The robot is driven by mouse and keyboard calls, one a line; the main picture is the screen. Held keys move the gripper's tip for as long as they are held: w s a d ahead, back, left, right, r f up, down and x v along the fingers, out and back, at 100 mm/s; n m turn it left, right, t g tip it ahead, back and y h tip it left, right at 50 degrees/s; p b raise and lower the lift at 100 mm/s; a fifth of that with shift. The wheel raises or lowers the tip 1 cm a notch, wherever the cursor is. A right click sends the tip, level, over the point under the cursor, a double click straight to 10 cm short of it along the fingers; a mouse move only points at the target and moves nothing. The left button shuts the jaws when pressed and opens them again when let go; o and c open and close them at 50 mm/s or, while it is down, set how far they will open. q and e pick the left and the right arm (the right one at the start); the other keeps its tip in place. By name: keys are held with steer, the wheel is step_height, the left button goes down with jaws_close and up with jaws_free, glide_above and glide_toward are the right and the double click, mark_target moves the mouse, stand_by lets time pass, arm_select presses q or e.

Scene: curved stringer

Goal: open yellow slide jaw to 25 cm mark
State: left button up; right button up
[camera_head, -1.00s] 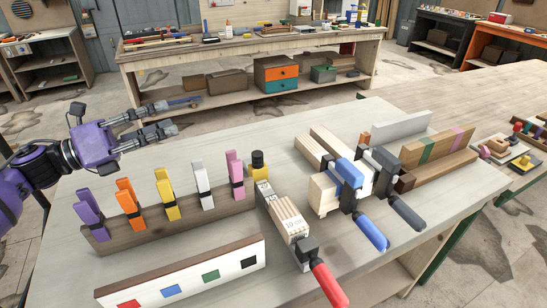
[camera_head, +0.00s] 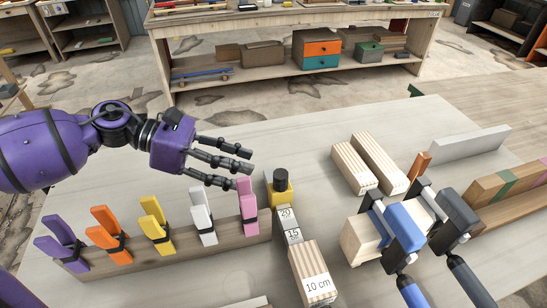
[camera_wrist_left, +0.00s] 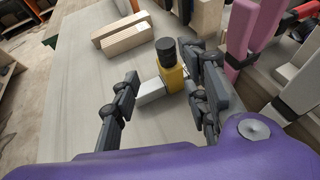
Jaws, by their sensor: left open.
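The yellow slide jaw (camera_head: 280,192) with its black knob sits at the far end of a clamp bar (camera_head: 287,222). The bar shows marks 20 and 15, and a wooden block (camera_head: 315,275) labelled 10 cm lies on its near part. My left gripper (camera_head: 243,167) is open and empty, above the table just left of and behind the jaw. In the left wrist view, the yellow jaw (camera_wrist_left: 173,77) shows beyond the spread fingers, nearer the right-hand ones. I cannot tell whether they touch it. My right gripper is not in view.
A wooden rail (camera_head: 170,243) with several coloured clothespin-like clips stands left of the bar; the pink clip (camera_head: 248,207) is close to my left fingers. Two wood blocks (camera_head: 368,162) and blue and black clamps (camera_head: 405,228) stand to the right.

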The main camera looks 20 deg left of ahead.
mark_target(271, 186)
arm_select(q)
steer(key=x, duration=0.5)
steer(key=s+x, duration=0.1)
steer(key=x, duration=0.1)
steer(key=shift+d, duration=0.45)
jaws_close()
